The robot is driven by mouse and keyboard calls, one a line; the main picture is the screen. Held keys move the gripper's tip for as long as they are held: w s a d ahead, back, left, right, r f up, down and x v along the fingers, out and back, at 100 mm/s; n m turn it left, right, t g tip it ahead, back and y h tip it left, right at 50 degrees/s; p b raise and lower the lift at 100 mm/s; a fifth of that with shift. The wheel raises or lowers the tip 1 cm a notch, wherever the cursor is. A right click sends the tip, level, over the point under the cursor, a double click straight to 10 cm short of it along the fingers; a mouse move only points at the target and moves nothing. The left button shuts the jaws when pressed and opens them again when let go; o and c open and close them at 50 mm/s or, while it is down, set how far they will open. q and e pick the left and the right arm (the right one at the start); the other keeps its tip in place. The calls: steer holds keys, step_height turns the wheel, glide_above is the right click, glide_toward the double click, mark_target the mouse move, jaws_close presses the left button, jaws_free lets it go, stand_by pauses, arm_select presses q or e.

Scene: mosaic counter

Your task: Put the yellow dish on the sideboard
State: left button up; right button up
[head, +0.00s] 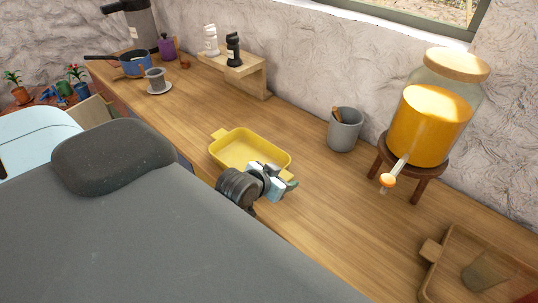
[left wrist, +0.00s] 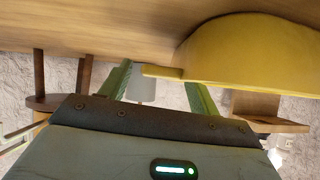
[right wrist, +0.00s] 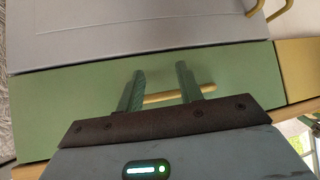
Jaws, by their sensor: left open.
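The yellow dish (head: 240,150), rectangular with tab handles, stands on the wooden counter (head: 330,195) in the head view. My left gripper (head: 284,184) is at its near right end. In the left wrist view the dish (left wrist: 255,55) fills the upper right, and its handle tab reaches in front of the open left fingers (left wrist: 158,80). I cannot tell whether they touch it. My right gripper (right wrist: 160,78) is seen only in the right wrist view, with fingers apart and nothing held. No surface in view is clearly the sideboard.
A grey utensil cup (head: 344,132) and a juice dispenser (head: 430,115) on a stool stand right of the dish. A wooden tray (head: 440,262) is at lower right. A wooden riser (head: 245,75) and a blue pan (head: 135,66) stand farther back. The right gripper faces a green drawer (right wrist: 80,105).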

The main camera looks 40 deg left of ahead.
arm_select(q)
steer(key=v, duration=1.1)
